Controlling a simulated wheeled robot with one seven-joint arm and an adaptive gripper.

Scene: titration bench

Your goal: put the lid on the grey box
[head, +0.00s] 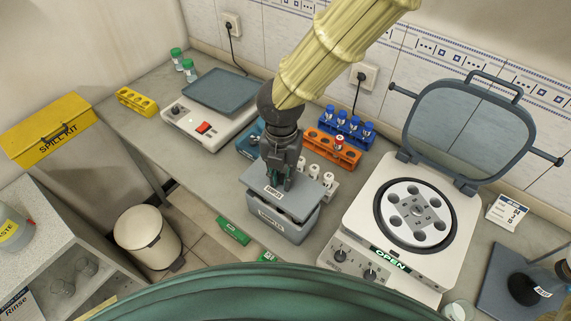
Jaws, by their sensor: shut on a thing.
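My gripper (285,182) points down and is shut on the lid, with its fingers around the lid's middle. The lid (300,203) is a flat grey plate with a small white label. It lies over the top of the grey box (296,232), which stands near the bench's front edge and has a label on its front. The lid covers most of the box opening and looks roughly lined up with it. I cannot tell whether the lid rests on the rim or is slightly above it. The fingertips are partly hidden.
A centrifuge (361,220) with its lid raised stands right of the box. Orange (325,149) and blue (340,124) racks and white-capped vials (314,171) stand close behind. A balance (188,122) is at the left. A bin (146,240) stands on the floor.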

